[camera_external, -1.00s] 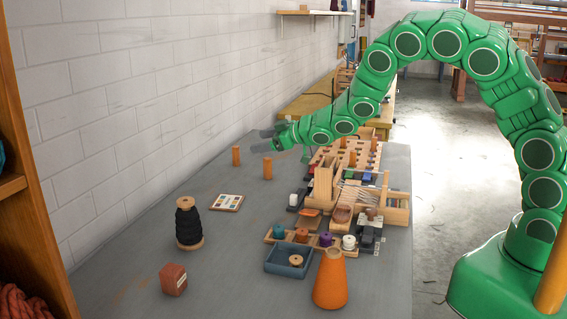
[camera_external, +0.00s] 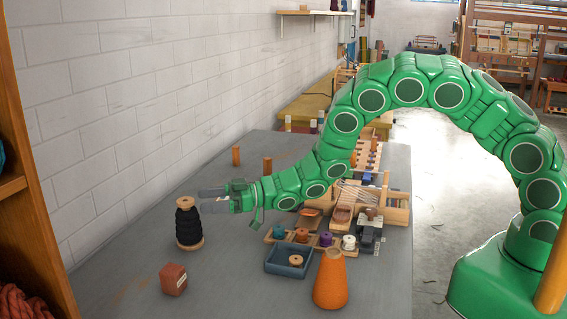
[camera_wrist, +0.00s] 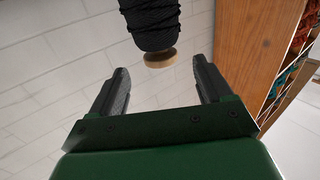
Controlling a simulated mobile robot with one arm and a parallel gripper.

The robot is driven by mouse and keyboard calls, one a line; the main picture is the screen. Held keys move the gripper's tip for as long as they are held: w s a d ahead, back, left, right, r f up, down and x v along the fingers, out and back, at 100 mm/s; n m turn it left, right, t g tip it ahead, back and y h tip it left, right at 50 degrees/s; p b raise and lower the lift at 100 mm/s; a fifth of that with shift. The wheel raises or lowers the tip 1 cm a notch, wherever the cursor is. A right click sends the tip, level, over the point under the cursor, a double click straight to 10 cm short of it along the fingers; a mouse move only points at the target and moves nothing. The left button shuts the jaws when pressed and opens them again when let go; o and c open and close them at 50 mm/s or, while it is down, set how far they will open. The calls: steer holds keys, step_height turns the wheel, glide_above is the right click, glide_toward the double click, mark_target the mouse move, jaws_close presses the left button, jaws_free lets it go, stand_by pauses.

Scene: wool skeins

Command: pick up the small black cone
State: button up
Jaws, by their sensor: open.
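The small black cone is black yarn wound on a wooden spool (camera_external: 188,226), standing upright on the grey table at the left. In the wrist view the black cone (camera_wrist: 152,22) is at the top centre with one round wooden end showing, beyond the fingertips and roughly in line with the gap between them. My gripper (camera_external: 212,198) is just right of the cone's upper part in the external view, fingers pointing left at it. In the wrist view my gripper (camera_wrist: 160,75) is open with nothing between the fingers. Whether a finger touches the cone cannot be told.
A reddish-brown block (camera_external: 173,279) stands in front of the cone. An orange cone (camera_external: 330,279) and a blue tray (camera_external: 288,262) are at the front right. Two orange pegs (camera_external: 236,156) stand behind. The white wall (camera_external: 120,110) is left of the table.

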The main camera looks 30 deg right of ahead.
mark_target(185, 200)
steer(key=shift+x, duration=3.2)
steer(key=shift+c, duration=0.4)
steer(key=shift+f, duration=0.1)
jaws_close()
